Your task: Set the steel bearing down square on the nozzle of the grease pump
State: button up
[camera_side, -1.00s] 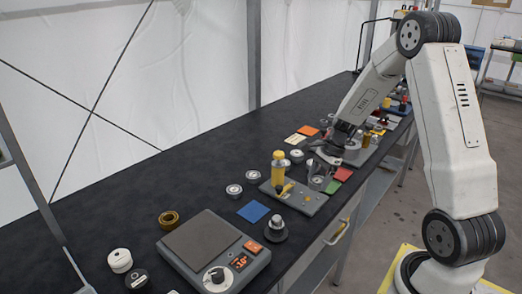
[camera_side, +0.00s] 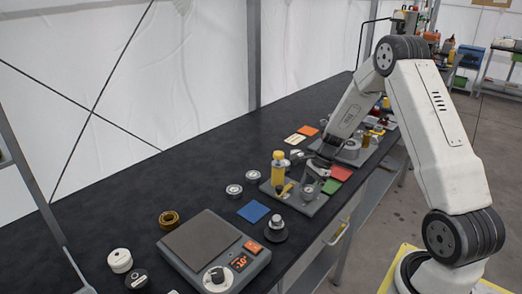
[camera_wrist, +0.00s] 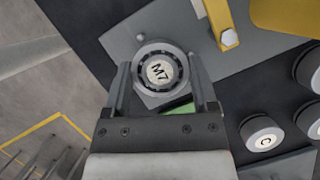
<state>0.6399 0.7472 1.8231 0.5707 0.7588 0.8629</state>
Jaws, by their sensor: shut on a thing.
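My gripper (camera_wrist: 163,88) is shut on a round steel bearing (camera_wrist: 160,55), which sits between its two fingers in the wrist view. The bearing has a pale rim, a dark inner ring and a white centre marked M7. In the side view my gripper (camera_side: 323,162) hangs over the right part of a grey base plate (camera_side: 292,201) that carries a yellow cylinder (camera_side: 279,174), seemingly the grease pump. The plate also shows beneath the bearing in the wrist view (camera_wrist: 195,35). The nozzle is not clearly visible, and I cannot tell whether the bearing touches anything below.
A scale (camera_side: 205,250) stands at the front. White round parts, one marked C (camera_wrist: 262,135), lie right of my gripper. The table's back left is clear.

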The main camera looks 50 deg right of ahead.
jog(key=shift+f, duration=0.6)
jog(key=shift+f, duration=0.15)
jog(key=o, duration=1.3)
jog(key=v, duration=1.2)
jog(key=shift+a, duration=0.15)
